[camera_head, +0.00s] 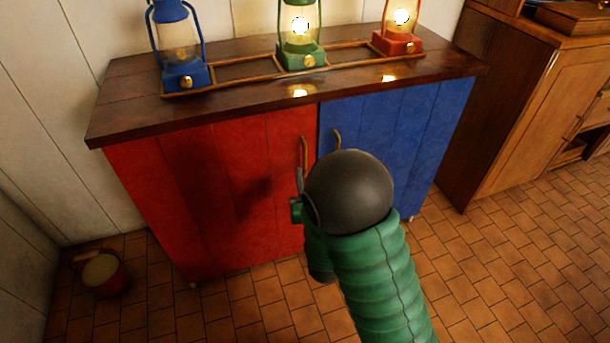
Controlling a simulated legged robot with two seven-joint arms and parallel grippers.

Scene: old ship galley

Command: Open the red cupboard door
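The red cupboard door (225,185) is the left door of a wooden-topped cupboard and looks shut. Its upright handle (303,152) is near its right edge, beside the blue door (385,135), which has its own handle (337,139). My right arm comes in from the bottom with a green ribbed sleeve and a dark round wrist. My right gripper (297,200) is at the left of this wrist, just below the red door's handle in the picture. The wrist mostly hides its fingers; I cannot tell whether it touches the handle. My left gripper is not in view.
On the cupboard top (130,103) stand a blue lantern (184,76), a lit green lantern (301,57) and a lit red lantern (398,45) in a wooden rack. A bucket (103,273) is on the tiled floor at left. A wooden cabinet (530,120) stands at right.

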